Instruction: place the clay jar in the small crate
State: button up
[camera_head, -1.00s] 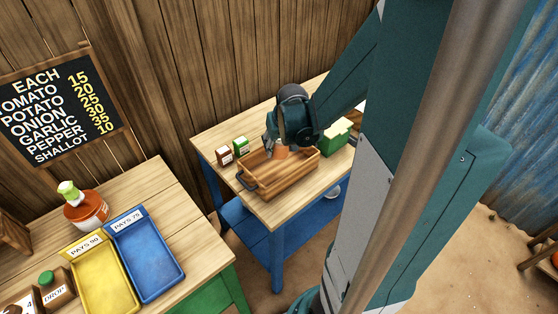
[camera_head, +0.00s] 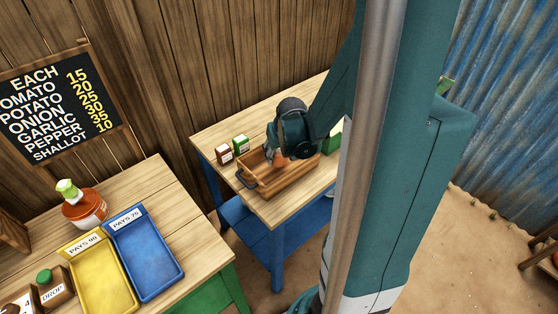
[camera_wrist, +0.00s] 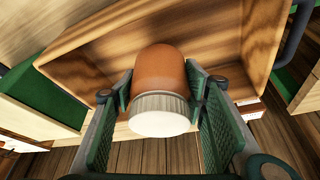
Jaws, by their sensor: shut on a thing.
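The clay jar (camera_wrist: 160,72) is orange-brown with a pale lid, seen between my gripper's two green fingers in the wrist view. My gripper (camera_wrist: 160,98) is shut on it. The small crate (camera_wrist: 217,32) is a wooden box with dark handles; its floor and walls show around the jar. In the head view my gripper (camera_head: 277,161) is over the crate (camera_head: 284,183), with a little of the jar (camera_head: 280,160) showing below it. I cannot tell whether the jar touches the crate floor.
A brown carton (camera_head: 224,154) and a green carton (camera_head: 241,145) stand behind the crate. A green box (camera_head: 333,141) is to its right, partly hidden by my arm. A yellow tray (camera_head: 101,277) and blue tray (camera_head: 147,262) lie on the nearer table.

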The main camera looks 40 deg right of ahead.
aim_at(279, 160)
jog(key=shift+f+b, duration=0.35)
jog(key=shift+f, duration=1.6)
jog(key=shift+f, duration=0.2)
jog(key=o, duration=1)
jog(key=shift+o, duration=0.2)
jog(key=shift+r, duration=0.25)
jog(key=p+v, duration=0.2)
jog(key=v, duration=1)
jog(key=shift+a, duration=0.1)
